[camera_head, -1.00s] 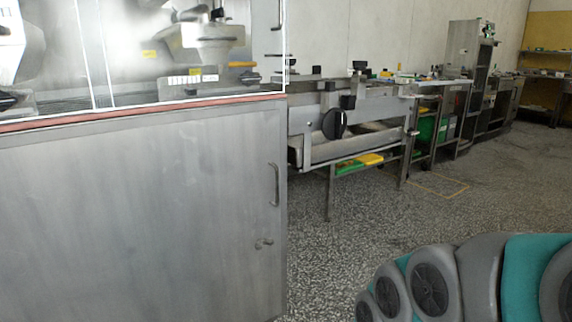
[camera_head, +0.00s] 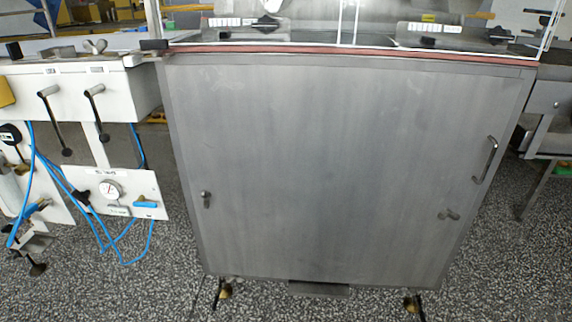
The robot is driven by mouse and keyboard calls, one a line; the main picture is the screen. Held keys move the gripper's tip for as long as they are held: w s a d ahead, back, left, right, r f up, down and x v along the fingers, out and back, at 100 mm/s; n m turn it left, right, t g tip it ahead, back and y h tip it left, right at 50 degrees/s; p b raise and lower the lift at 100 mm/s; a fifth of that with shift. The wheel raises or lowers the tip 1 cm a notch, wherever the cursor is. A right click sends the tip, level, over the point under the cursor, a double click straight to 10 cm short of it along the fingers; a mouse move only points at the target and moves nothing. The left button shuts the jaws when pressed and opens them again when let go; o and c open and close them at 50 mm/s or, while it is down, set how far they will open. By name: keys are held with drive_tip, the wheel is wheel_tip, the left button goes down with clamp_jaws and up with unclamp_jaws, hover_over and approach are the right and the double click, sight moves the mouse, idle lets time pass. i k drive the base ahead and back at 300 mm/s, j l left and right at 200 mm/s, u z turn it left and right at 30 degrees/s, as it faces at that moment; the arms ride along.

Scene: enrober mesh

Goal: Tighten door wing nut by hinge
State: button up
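A large grey metal door (camera_head: 330,165) fills the middle of the head view and looks shut. A bar handle (camera_head: 486,160) is on its right side. A small wing nut (camera_head: 207,199) sits near the door's left edge, away from the handle. Another wing nut (camera_head: 449,214) sits at the lower right, below the handle. No hinge can be made out clearly, and I cannot tell how tight either nut is. My gripper is not in view.
A white machine panel (camera_head: 75,92) with black levers, a gauge (camera_head: 110,189) and loose blue hoses (camera_head: 122,258) stands close on the left. A red-brown strip (camera_head: 350,53) runs above the door. Speckled floor (camera_head: 500,265) is open at the lower right.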

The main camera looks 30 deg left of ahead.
sight(205, 194)
drive_tip(key=j+u, duration=0.1)
drive_tip(key=u, duration=0.9)
drive_tip(key=j+u, duration=0.1)
drive_tip(key=u, duration=0.85)
drive_tip(key=i+j, duration=0.05)
drive_tip(key=i, duration=0.05)
